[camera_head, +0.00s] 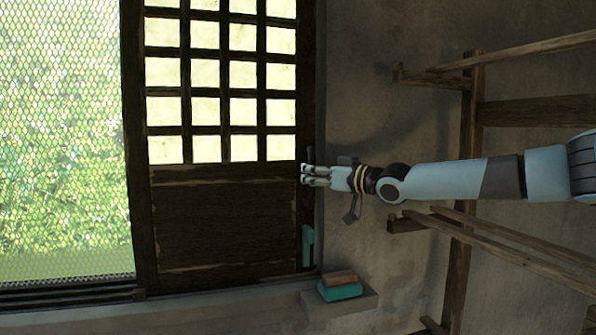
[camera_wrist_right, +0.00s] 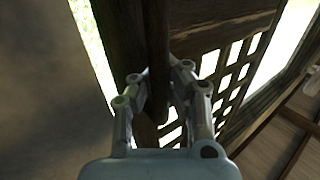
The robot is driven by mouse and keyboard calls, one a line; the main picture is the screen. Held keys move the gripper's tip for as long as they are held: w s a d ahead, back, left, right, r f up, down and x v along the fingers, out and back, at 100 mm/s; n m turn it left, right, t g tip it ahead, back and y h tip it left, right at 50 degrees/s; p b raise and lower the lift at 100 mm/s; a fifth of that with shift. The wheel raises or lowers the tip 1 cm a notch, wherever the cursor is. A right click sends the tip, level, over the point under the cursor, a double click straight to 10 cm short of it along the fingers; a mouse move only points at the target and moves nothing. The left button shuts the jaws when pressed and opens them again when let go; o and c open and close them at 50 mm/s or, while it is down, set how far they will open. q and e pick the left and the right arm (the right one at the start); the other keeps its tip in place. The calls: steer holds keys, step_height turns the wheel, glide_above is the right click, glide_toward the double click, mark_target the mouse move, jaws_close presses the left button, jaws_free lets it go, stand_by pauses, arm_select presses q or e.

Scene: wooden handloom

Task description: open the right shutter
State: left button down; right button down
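The right shutter (camera_head: 225,220) is a dark wooden panel with a bright lattice above and a solid board below. In the head view it stands between the bright mesh window and the grey wall. My right gripper (camera_head: 305,175) is at its right edge, about mid-height. In the right wrist view, my right gripper's fingers (camera_wrist_right: 158,90) lie on either side of a dark upright wooden bar (camera_wrist_right: 158,40) at the shutter's edge. Whether they press on it is unclear. The lattice (camera_wrist_right: 228,80) shows behind the right finger. My left gripper is out of view.
A mesh-covered window (camera_head: 60,150) fills the left. A teal object (camera_head: 307,247) is at the shutter's lower right edge. A small ledge (camera_head: 345,307) holds a teal block (camera_head: 340,292) and a brown block (camera_head: 338,278). A wooden frame (camera_head: 458,240) stands right, behind my right arm.

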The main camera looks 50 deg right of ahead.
steer(key=shift+s+d+f, duration=0.15)
steer(key=shift+s+f, duration=0.05)
steer(key=shift+f, duration=0.1)
steer(key=shift+d, duration=0.1)
steer(key=c, duration=2)
jaws_free()
steer(key=shift+o, duration=1.4)
steer(key=shift+s, duration=0.2)
steer(key=o, duration=0.4)
steer(key=shift+s+r, duration=0.15)
steer(key=shift+r, duration=0.1)
steer(key=shift+o, duration=0.4)
steer(key=shift+w, duration=0.2)
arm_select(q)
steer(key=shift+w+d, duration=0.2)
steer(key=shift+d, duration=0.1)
